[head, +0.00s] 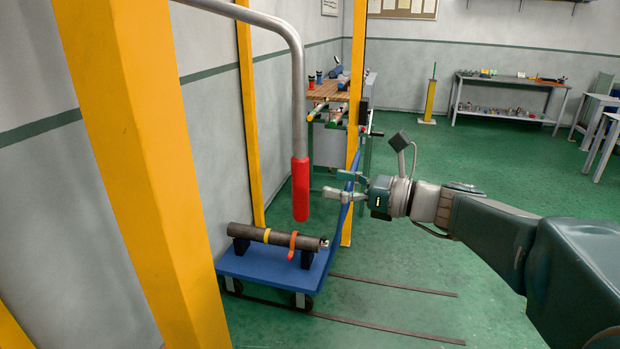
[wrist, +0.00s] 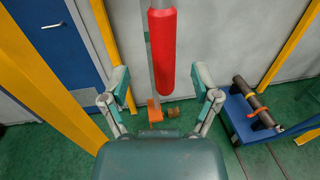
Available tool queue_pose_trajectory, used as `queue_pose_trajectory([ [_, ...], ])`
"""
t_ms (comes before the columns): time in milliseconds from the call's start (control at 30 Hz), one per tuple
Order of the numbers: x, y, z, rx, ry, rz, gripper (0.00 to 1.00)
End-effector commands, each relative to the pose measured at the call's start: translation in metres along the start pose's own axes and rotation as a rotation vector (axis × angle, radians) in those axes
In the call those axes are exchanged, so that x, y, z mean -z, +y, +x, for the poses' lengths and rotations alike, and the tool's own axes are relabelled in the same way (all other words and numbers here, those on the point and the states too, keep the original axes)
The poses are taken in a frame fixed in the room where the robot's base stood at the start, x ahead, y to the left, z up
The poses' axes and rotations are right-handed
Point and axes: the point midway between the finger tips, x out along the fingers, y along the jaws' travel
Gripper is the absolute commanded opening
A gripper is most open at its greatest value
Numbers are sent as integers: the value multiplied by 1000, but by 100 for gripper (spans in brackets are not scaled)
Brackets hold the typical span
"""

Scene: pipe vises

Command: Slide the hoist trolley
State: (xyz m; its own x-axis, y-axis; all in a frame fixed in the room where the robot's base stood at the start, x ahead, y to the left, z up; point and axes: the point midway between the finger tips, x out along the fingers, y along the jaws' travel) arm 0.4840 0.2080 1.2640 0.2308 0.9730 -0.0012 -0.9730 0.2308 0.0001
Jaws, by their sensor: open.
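A grey bent bar (head: 298,100) comes down from the top of the head view and ends in a red grip (head: 301,188). The hoist trolley itself is not clearly in view; the bar's upper end is out of frame. My gripper (head: 338,184) is open and empty, just right of the red grip, with its fingers pointing toward it. In the wrist view, the red grip (wrist: 162,50) hangs upright between the lines of the two spread fingers, ahead of them. I see no contact.
Yellow posts (head: 145,160) stand at the left and behind the bar. A blue wheeled cart (head: 270,270) carrying a dark pipe (head: 275,237) stands below the grip. A workbench (head: 335,92) stands behind. The green floor at centre right is clear.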

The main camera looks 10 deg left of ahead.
Motion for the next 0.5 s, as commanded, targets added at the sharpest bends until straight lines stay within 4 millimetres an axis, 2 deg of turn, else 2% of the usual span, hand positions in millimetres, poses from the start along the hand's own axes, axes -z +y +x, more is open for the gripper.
queue_pose_trajectory([
  [33, 0, -1, -11, 5, 1, 0, 79],
  [200, 1, 0, -35, 2, 1, 0, 79],
  [500, 1, 1, -44, -2, 2, 1, 79],
])
